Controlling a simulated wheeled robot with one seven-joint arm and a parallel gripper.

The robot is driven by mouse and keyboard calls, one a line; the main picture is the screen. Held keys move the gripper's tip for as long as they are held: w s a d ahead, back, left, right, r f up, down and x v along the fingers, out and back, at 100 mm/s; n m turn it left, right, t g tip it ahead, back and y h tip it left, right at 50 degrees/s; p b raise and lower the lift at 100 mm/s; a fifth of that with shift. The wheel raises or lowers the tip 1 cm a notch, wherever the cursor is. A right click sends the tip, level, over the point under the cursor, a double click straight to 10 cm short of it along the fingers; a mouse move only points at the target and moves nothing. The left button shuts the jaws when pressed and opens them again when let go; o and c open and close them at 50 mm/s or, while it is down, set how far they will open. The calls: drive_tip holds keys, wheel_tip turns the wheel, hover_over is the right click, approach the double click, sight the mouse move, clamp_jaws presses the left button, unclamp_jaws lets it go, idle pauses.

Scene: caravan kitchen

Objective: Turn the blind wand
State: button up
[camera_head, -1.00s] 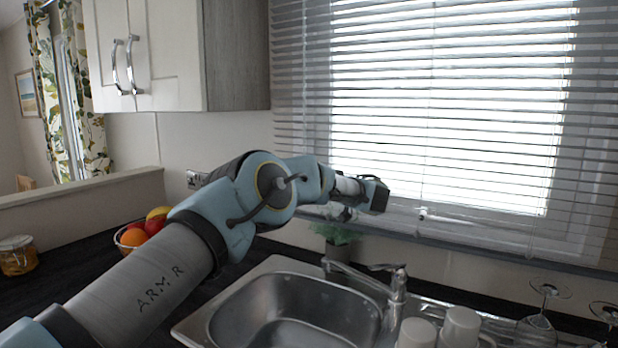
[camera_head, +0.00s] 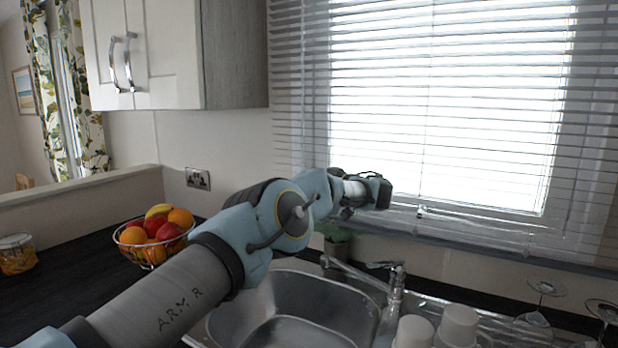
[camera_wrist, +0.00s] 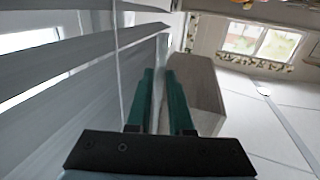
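The white slatted blind (camera_head: 440,120) hangs over the bright window, and its slats also fill the left of the wrist view (camera_wrist: 70,75). A thin pale upright line (camera_wrist: 117,60), either the wand or a cord, runs down the slats just left of my fingers. I cannot tell which it is, nor single out the wand in the head view. My gripper (camera_head: 380,192) is near the blind's lower left part. In the wrist view its two teal fingers (camera_wrist: 160,75) stand a little apart with nothing seen between them. The line appears outside the left finger.
The wall cabinet (camera_head: 185,55) hangs left of the blind and shows close to the right finger in the wrist view (camera_wrist: 200,95). Below are the sink (camera_head: 300,310), tap (camera_head: 396,290), plant (camera_head: 335,235) and white cups (camera_head: 457,325). A fruit bowl (camera_head: 150,245) stands left.

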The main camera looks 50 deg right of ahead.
drive_tip(key=o, duration=0.4)
drive_tip(key=shift+r, duration=0.1)
drive_tip(key=shift+c, duration=0.2)
drive_tip(key=shift+w+a+r+m+h, duration=0.15)
drive_tip(key=shift+m+h, duration=0.25)
drive_tip(key=shift+h, duration=0.2)
drive_tip(key=s+a+m+g+h+b, duration=0.55)
drive_tip(key=a+m+g+h, duration=0.25)
drive_tip(key=a+m+h, duration=0.4)
drive_tip(key=w+a+f+g+y, duration=0.1)
drive_tip(key=w+a+f+y, duration=0.1)
drive_tip(key=w+a+f, duration=0.2)
drive_tip(key=w+a+f+n+g+y+b, duration=0.1)
drive_tip(key=w+a+f, duration=0.3)
drive_tip(key=a+f, duration=0.6)
drive_tip(key=shift+w+a+n+g+y, duration=0.15)
drive_tip(key=shift+a+n+g+y, duration=0.35)
drive_tip(key=shift+a, duration=0.7)
